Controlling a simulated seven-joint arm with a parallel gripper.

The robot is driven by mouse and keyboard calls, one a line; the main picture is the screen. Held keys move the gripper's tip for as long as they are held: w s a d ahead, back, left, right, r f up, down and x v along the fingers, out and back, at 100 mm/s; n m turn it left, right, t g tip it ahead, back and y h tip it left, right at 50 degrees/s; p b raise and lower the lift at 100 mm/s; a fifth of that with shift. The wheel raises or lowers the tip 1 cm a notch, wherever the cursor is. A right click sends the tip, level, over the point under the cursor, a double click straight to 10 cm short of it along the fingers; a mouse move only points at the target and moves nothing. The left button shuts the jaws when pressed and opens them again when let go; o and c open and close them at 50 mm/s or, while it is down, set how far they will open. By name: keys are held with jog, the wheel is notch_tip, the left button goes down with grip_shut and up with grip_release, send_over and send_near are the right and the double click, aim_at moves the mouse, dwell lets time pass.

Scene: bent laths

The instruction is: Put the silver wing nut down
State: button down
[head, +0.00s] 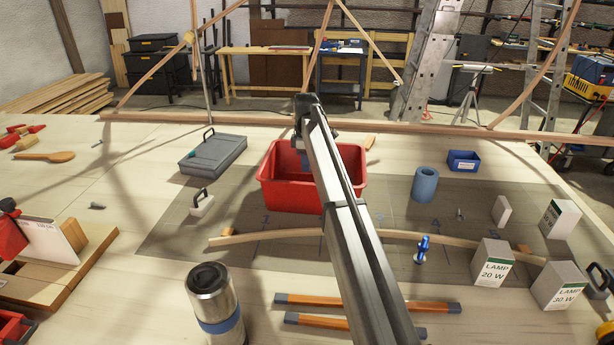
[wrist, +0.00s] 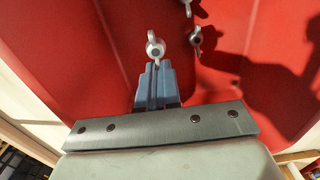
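My gripper (head: 305,166) reaches down into the red bin (head: 275,192) in the head view, where my arm hides much of the bin's inside. In the wrist view its blue fingers (wrist: 157,68) are close together. The silver wing nut (wrist: 155,47) is at their tips, with one wing between them and the other pointing away. The red bin's floor and walls (wrist: 90,50) fill most of the wrist view. Another small wing nut (wrist: 196,38) shows beside the held one, apart from the fingers, with part of a further metal piece (wrist: 187,7) at the top edge.
A grey case (head: 213,155) stands left of the bin, and a blue cylinder (head: 425,184) and small blue box (head: 463,160) stand right. A bent lath (head: 390,234) crosses in front. A flask (head: 214,305) and lamp boxes (head: 493,264) stand nearer.

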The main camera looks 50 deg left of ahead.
jog(key=shift+f, duration=2.9)
jog(key=shift+f, duration=0.1)
jog(key=c, duration=1.3)
grip_release()
jog(key=shift+c, duration=0.2)
notch_tip(320, 180, up, 12)
